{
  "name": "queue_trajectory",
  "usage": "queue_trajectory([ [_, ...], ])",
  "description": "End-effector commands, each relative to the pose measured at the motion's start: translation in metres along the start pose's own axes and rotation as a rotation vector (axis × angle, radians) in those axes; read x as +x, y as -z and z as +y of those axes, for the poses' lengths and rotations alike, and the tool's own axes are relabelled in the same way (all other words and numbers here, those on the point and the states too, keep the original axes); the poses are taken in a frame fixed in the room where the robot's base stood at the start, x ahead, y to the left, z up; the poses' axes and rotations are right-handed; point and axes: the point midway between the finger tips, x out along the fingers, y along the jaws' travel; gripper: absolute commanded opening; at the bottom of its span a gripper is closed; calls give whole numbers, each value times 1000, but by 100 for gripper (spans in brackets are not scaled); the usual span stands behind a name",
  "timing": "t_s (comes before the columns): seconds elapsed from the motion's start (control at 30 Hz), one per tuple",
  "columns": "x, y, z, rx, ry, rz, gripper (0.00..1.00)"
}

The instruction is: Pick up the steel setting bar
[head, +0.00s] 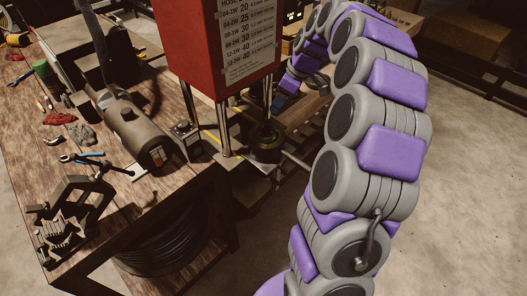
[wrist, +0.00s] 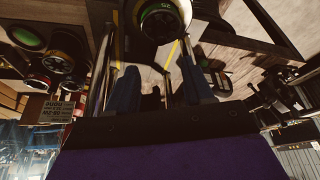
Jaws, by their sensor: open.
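A thin pale steel rod (head: 296,161) sticks out to the right from the base of the red crimper, low beside my arm. It may be the setting bar, but I cannot be sure. Bright steel posts stand close by the fingers there. I cannot make out the bar in the wrist view.
The red crimper (head: 205,45) bears a size chart and stands on steel posts. A wooden workbench (head: 125,180) holds a grey cylinder (head: 135,125), pliers and rags. A round die with a green ring (wrist: 158,20) shows in the wrist view.

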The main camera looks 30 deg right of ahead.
Motion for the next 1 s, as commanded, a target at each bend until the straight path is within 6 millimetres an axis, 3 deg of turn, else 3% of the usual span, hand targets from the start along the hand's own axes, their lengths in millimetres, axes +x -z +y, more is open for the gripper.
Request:
queue_trajectory([
  [0.1,26,-3,1,2,3,-1,52],
  [0.3,56,2,-4,-1,-2,-4,52],
  [0.63,75,3,-6,-1,-5,-2,52],
  [1.0,118,0,-9,0,-4,-2,52],
])
